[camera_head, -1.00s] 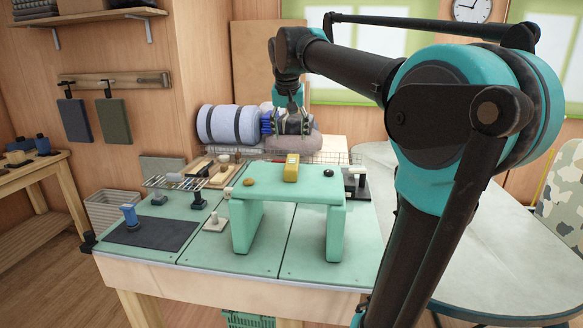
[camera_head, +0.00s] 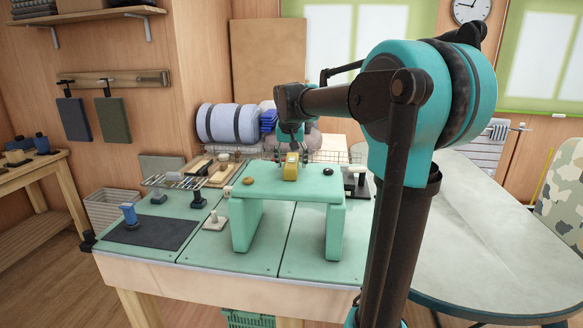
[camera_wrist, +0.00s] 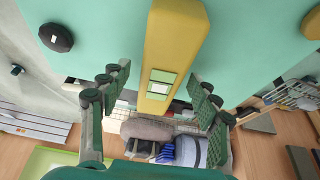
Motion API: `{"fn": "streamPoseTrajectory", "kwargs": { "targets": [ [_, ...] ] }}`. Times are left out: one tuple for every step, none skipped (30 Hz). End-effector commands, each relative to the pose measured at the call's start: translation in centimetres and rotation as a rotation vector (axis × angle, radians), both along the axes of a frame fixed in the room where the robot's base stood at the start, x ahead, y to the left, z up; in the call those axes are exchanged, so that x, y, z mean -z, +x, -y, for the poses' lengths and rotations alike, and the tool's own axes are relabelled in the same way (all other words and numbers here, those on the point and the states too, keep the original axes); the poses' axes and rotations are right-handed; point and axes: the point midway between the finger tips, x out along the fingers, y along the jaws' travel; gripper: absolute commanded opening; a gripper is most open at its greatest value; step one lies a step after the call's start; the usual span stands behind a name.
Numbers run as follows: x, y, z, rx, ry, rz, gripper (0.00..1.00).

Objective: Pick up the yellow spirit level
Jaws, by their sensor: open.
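The yellow spirit level (camera_head: 291,172) lies on top of the green bench-shaped stand (camera_head: 262,188), with one end toward the back edge. In the wrist view the level (camera_wrist: 172,45) runs from the top edge down to between my fingers, and a pale green window shows on it. My gripper (camera_wrist: 155,102) is open, with fingers on both sides of the level's near end and gaps between. In the head view my gripper (camera_head: 292,150) is at the back end of the level, partly hidden. I cannot tell whether the fingers touch the level.
A black round piece (camera_head: 328,171) and an orange-brown piece (camera_head: 248,181) lie on the stand beside the level. Behind stand a wire basket (camera_head: 335,157) and a rolled grey-blue mat (camera_head: 227,123). A small rack (camera_head: 175,182) and dark mat (camera_head: 150,233) are at left.

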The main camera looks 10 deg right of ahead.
Motion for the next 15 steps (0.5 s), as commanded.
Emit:
{"fn": "streamPoseTrajectory", "kwargs": {
  "targets": [
    [0.29,0.15,0.05,0.0,0.0,0.0,0.62],
    [0.42,0.19,0.05,0.0,0.0,0.0,0.62],
    [0.5,0.22,0.05,0.0,0.0,0.0,0.62],
    [0.53,0.22,0.05,0.0,0.0,0.0,0.62],
    [0.54,0.23,0.05,0.0,0.0,0.0,0.62],
    [0.52,0.22,0.05,0.0,0.0,0.0,0.62],
    [0.52,0.22,0.05,0.0,0.0,0.0,0.62],
    [0.51,0.22,0.05,0.0,0.0,0.0,0.62],
    [0.51,0.22,0.05,0.0,0.0,0.0,0.61],
    [0.5,0.21,0.05,0.0,0.0,0.0,0.57],
    [0.5,0.21,0.05,0.0,0.0,0.0,0.53],
    [0.5,0.21,0.05,0.0,0.0,0.0,0.48],
    [0.5,0.21,0.04,0.0,0.0,0.0,0.45],
    [0.5,0.21,0.05,0.0,0.0,0.0,0.41],
    [0.49,0.21,0.04,0.0,0.0,0.0,0.36]
  ]
}}
